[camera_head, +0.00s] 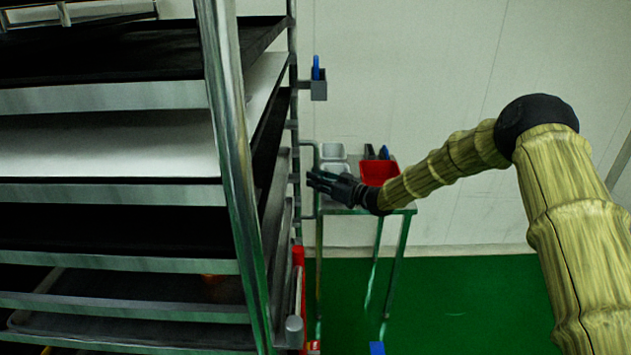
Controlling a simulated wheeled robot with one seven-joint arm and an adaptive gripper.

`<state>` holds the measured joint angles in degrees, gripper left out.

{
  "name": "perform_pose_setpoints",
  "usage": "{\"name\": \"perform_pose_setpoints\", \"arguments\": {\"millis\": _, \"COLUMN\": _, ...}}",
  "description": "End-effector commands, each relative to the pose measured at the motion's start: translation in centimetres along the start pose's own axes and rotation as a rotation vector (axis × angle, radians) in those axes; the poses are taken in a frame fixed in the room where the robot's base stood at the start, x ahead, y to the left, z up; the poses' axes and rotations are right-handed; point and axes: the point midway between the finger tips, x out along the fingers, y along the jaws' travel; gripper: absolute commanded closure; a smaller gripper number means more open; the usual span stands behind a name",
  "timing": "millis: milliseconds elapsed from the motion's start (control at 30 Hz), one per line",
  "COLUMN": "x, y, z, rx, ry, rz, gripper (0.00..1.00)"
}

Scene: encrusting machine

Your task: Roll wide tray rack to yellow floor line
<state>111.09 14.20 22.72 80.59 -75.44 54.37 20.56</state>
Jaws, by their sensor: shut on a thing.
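The wide tray rack (232,150) fills the left side of the head view, with metal posts and several stacked shelves of dark and light trays. A side handle (309,146) sticks out from its right side. My gripper (317,181) is black and is shut at this handle, with its fingers around the upright bar as far as I can see. My arm reaches in from the right. The fingers cover part of the bar. The yellow floor line is not in view.
A small metal table (398,211) stands behind my gripper by the white wall, holding a red bin (379,171) and a pale container (333,152). A grey holder (318,90) with a blue item is above. Green floor (460,300) is clear at lower right.

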Motion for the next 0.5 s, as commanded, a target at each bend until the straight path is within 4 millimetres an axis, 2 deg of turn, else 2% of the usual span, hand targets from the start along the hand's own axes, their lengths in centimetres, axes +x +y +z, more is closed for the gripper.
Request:
{"name": "perform_pose_setpoints", "arguments": {"millis": 33, "x": -0.7, "y": 0.5, "z": 0.6, "rx": -0.002, "ry": -0.006, "rz": 0.006, "gripper": 1.00}}
{"name": "perform_pose_setpoints", "arguments": {"millis": 233, "x": -2.1, "y": 1.5, "z": 0.7, "rx": 0.000, "ry": -0.009, "rz": 0.012, "gripper": 1.00}}
{"name": "perform_pose_setpoints", "arguments": {"millis": 500, "x": -1.7, "y": 1.1, "z": 0.6, "rx": 0.001, "ry": -0.008, "rz": 0.004, "gripper": 1.00}}
